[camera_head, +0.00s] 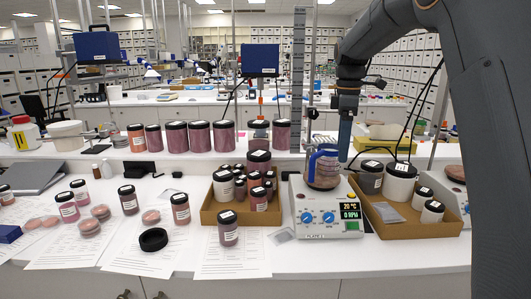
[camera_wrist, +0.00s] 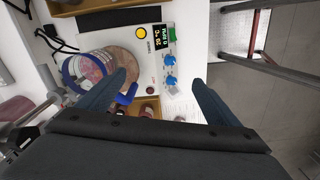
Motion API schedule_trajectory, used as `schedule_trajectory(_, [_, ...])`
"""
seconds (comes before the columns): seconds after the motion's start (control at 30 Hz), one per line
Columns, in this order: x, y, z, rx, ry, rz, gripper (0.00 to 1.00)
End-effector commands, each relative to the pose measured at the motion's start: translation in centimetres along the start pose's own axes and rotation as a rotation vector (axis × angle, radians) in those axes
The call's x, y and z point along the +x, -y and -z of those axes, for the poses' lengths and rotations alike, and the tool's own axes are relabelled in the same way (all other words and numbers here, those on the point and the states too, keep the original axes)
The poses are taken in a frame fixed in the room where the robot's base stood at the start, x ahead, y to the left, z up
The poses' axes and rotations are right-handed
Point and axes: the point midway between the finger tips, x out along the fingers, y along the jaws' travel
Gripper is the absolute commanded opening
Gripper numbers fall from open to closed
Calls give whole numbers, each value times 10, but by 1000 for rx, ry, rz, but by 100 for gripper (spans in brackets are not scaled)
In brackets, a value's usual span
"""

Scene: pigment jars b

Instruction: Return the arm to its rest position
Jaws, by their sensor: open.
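My arm reaches in from the right in the head view and bends down, so my gripper (camera_head: 344,158) points downward beside a glass vessel with a blue handle (camera_head: 323,172). The vessel stands on a white hotplate (camera_head: 328,232) with two blue knobs and a lit display. In the wrist view my gripper (camera_wrist: 160,77) has its fingers wide apart with nothing held between them. The vessel (camera_wrist: 90,65) is at the left finger, partly covered by it. I cannot tell whether they touch. The hotplate (camera_wrist: 145,65) lies beyond the fingers.
A cardboard tray of small jars (camera_head: 208,216) is left of the hotplate, and another tray (camera_head: 395,229) with white-banded jars is right of it. Loose jars, dishes and papers cover the left bench. A shelf with several large jars (camera_head: 200,137) runs behind. Metal stand rods rise nearby.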

Motion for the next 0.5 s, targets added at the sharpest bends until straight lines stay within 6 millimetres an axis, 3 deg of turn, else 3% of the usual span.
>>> schedule_trajectory(0.27, [26,23,-2,147,-3,-9,86])
schedule_trajectory(0.5, [64,62,-5,356,-12,-25,86])
